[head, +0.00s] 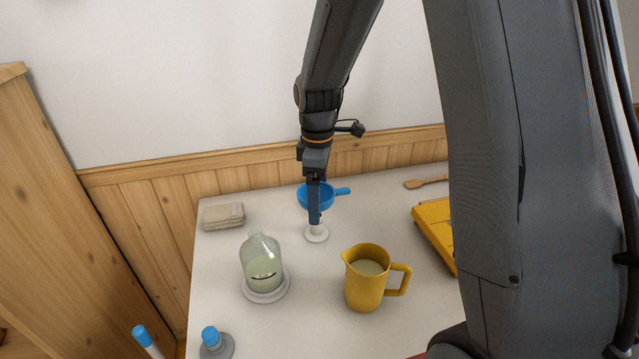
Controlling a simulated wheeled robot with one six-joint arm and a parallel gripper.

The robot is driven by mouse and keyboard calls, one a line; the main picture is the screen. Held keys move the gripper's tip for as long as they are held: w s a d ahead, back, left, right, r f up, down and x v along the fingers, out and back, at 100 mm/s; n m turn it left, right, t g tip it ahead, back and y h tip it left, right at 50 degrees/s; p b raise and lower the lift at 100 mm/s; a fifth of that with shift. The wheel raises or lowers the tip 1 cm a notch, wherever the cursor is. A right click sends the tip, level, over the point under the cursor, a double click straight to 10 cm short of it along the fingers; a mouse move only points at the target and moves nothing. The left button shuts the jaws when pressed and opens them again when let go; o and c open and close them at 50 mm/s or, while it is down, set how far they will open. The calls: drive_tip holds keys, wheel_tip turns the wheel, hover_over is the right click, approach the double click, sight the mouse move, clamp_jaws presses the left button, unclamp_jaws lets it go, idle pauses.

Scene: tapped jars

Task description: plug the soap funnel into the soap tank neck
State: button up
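The blue soap funnel (304,198) has a wide bowl and a short handle pointing right. It is at the back middle of the white table, over or just behind a small white round stand (316,235). My gripper (314,213) points down in front of the funnel and hides its middle and spout. I cannot tell whether the fingers touch it or how far apart they are. A clear glass bottle (262,265), apparently the soap tank, holds pale green liquid. It stands upright on a white round base, front left of my gripper, and its narrow neck points up.
A yellow jug (366,285) with pale liquid stands right of the bottle. A yellow tray (433,226), a wooden spoon (427,183) and a beige stack (223,216) lie around the table. A blue-capped grey piece (216,347) stands at the front left.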

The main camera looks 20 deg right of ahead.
drive_tip(key=shift+d+f+p, duration=0.1)
drive_tip(key=shift+f+p, duration=0.25)
drive_tip(key=shift+f, duration=1.75)
drive_tip(key=c, duration=1.3)
drive_tip(key=shift+o, duration=0.2)
drive_tip(key=shift+r+p, duration=0.35)
drive_tip(key=shift+r, duration=0.1)
drive_tip(key=shift+r+p, duration=0.7)
drive_tip(key=shift+r, duration=0.15)
